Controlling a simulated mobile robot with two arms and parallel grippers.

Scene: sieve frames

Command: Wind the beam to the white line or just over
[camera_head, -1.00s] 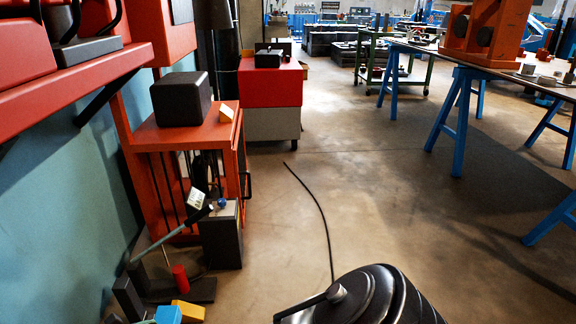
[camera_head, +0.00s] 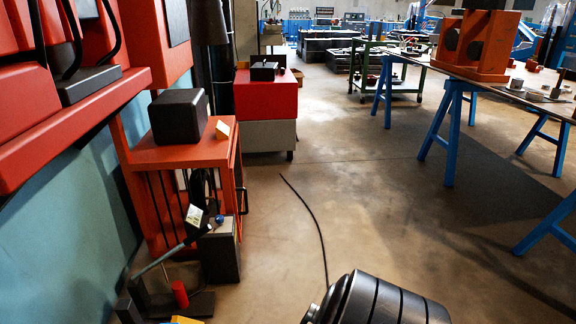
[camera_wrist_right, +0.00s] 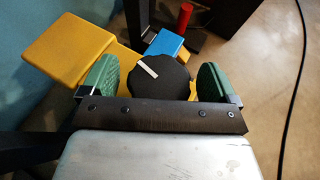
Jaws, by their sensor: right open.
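A black knob (camera_wrist_right: 159,77) with a white bar mark sits on a yellow block in the right wrist view. My right gripper (camera_wrist_right: 160,82) is open, with its green pads on either side of the knob and small gaps visible. The grey beam (camera_head: 172,255) slopes up to the right in the head view, and a blue ball (camera_head: 219,219) is near its upper end. A pale card (camera_head: 194,216) stands behind that end. A white line on it is too small to make out. My left gripper is in neither view.
A dark box (camera_head: 222,252) stands beside the orange cabinet (camera_head: 185,152). A red cylinder (camera_head: 180,293) stands by the beam's lower end and a blue block (camera_wrist_right: 166,46) lies beyond the knob. A black cable (camera_head: 312,215) crosses the open floor.

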